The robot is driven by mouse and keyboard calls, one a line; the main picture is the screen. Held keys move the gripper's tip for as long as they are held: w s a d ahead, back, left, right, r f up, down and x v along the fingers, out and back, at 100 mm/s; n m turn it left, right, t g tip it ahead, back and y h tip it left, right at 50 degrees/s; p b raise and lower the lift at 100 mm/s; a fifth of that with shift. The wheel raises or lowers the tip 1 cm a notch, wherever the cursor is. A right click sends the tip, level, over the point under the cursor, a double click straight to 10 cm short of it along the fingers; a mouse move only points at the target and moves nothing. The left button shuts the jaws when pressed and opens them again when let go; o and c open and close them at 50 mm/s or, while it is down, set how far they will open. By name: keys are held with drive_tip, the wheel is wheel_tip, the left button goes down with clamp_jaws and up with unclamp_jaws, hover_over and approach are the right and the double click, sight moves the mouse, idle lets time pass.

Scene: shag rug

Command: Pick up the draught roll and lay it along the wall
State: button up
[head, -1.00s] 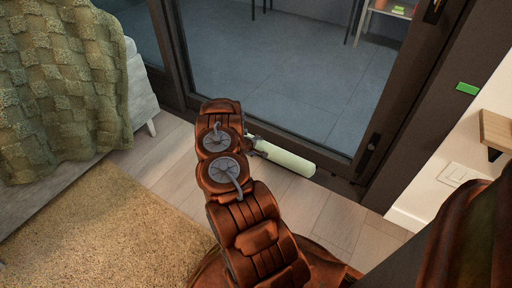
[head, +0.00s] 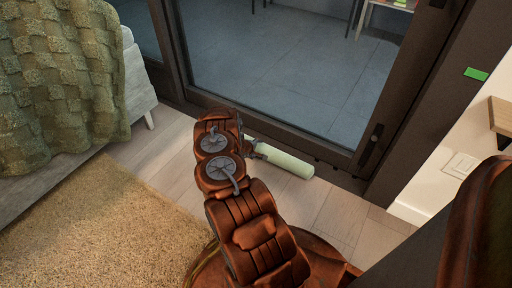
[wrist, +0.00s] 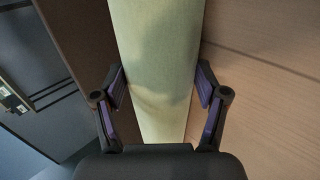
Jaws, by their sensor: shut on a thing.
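The draught roll (head: 285,162) is a pale green, long padded cylinder. In the head view it lies low beside the bottom frame of the glass door, slanting down to the right. Its left end is hidden by my arm. In the wrist view the roll (wrist: 155,60) runs up the middle between the fingers. My gripper (wrist: 160,82) is shut on it, with one finger pad at each side. In the head view my gripper is mostly hidden behind my arm. I cannot tell whether the roll touches the floor.
The dark-framed glass door (head: 300,80) stands just beyond the roll. A white wall (head: 440,185) with a switch and a wooden shelf (head: 503,118) is at right. A bed with a green blanket (head: 55,85) is at left. A tan shag rug (head: 110,225) lies in front; bare wood floor (head: 165,150) lies between.

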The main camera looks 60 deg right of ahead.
drive_tip(key=o, duration=1.9)
drive_tip(key=shift+c, duration=0.2)
drive_tip(key=shift+f, duration=0.1)
drive_tip(key=v, duration=1.2)
